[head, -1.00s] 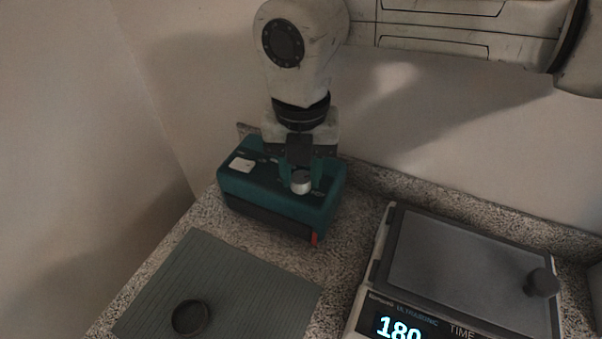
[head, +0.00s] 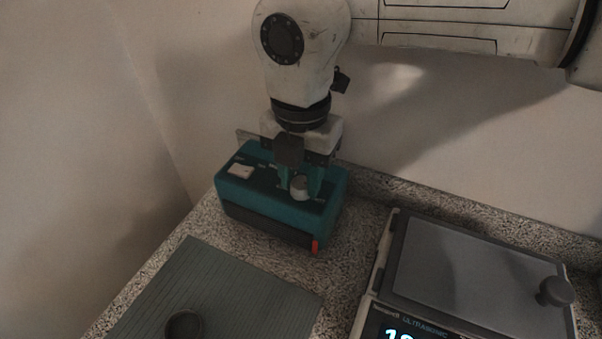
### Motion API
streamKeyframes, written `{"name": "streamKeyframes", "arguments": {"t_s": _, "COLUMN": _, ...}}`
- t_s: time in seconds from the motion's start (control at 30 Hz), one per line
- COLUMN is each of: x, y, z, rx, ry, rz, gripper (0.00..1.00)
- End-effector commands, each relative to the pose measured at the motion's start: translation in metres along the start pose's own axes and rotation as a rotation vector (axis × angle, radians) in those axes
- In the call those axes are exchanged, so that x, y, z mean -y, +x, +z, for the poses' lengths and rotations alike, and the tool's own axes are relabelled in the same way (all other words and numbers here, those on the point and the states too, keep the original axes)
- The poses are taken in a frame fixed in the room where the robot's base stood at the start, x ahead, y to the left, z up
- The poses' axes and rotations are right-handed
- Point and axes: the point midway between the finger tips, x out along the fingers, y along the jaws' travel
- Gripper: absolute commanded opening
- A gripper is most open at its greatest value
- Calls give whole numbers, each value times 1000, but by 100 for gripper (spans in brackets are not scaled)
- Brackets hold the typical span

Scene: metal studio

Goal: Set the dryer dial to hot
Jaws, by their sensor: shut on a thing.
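The dryer (head: 270,205) is a teal box with a dark lower front, standing at the back left of the counter. Its dial (head: 299,188) is a short silver-grey knob on the right part of the top. My gripper (head: 299,182) points down over the dryer with its fingers on either side of the dial, shut on it. The dial's pointer and the setting marks are too small or too covered to read. A white label or button (head: 241,171) lies on the left of the dryer's top, and a red part (head: 315,247) shows at its front right corner.
A ribbed grey-green mat (head: 215,290) lies in front of the dryer with a dark round dish (head: 184,326) on it. An ultrasonic cleaner (head: 470,275) with a knobbed grey lid stands at right. Speckled counter (head: 340,270) is bare between them; walls rise behind and left.

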Motion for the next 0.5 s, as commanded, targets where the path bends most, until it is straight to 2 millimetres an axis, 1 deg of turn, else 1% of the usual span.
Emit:
{"name": "streamKeyframes", "arguments": {"t_s": 0.17, "x": -1, "y": -2, "z": 2, "rx": 4, "ry": 1, "rz": 5, "gripper": 4}}
{"name": "streamKeyframes", "arguments": {"t_s": 0.2, "x": -1, "y": -2, "z": 2, "rx": 4, "ry": 1, "rz": 5, "gripper": 37}}
{"name": "streamKeyframes", "arguments": {"t_s": 0.43, "x": 0, "y": -1, "z": 1, "rx": 2, "ry": -1, "rz": 3, "gripper": 59}}
{"name": "streamKeyframes", "arguments": {"t_s": 0.5, "x": 0, "y": -1, "z": 1, "rx": 2, "ry": -1, "rz": 2, "gripper": 60}}
